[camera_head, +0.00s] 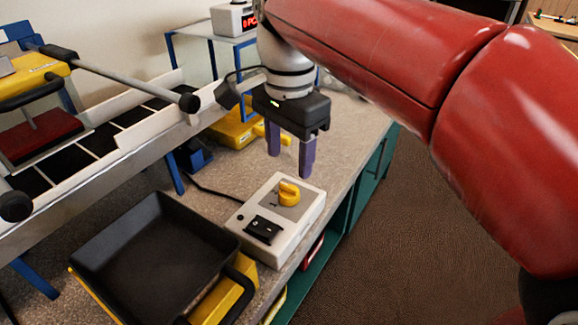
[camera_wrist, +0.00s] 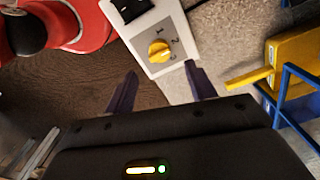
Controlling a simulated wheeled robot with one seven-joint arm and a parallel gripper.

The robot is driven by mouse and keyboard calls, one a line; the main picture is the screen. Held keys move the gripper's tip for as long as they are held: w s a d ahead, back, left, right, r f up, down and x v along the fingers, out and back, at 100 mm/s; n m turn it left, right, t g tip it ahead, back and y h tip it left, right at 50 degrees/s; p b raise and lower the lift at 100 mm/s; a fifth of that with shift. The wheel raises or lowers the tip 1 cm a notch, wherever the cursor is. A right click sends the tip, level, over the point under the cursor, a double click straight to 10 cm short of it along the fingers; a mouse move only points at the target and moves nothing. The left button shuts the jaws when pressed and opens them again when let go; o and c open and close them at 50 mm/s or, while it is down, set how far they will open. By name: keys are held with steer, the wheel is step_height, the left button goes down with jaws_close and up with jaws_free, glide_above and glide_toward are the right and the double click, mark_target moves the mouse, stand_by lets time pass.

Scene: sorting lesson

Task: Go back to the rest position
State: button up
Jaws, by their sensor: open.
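My gripper (camera_head: 290,155) hangs pointing down above the counter, just behind the white control box (camera_head: 305,212). Its two purple fingers are apart with nothing between them. They also show in the wrist view (camera_wrist: 162,90). The control box has a yellow rotary knob (camera_head: 288,194) and a black switch (camera_head: 263,229) on its top. In the wrist view the knob (camera_wrist: 159,51) lies beyond the fingertips, with numbers marked beside it. The fingers look apart from the box. My red arm reaches in from the right.
A black tray (camera_head: 150,215) on a yellow base stands at the front left. A conveyor (camera_head: 100,140) with white side rails runs along the left. A blue-framed stand (camera_head: 242,85) carries a display box (camera_head: 233,19). A yellow device (camera_head: 232,132) sits behind. Open brown floor (camera_head: 410,240) is right.

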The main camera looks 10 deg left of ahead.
steer(key=shift+r, duration=0.3)
steer(key=shift+d, duration=0.1)
steer(key=s+d+f+n+t, duration=0.2)
steer(key=d+f, duration=0.4)
steer(key=d, duration=0.5)
steer(key=s+d+f+n+t, duration=0.3)
steer(key=s+d+f+n, duration=0.2)
steer(key=d, duration=0.6)
steer(key=shift+s+d+f+n+t, duration=0.3)
steer(key=shift+s+d+f, duration=0.05)
steer(key=shift+s+f, duration=0.55)
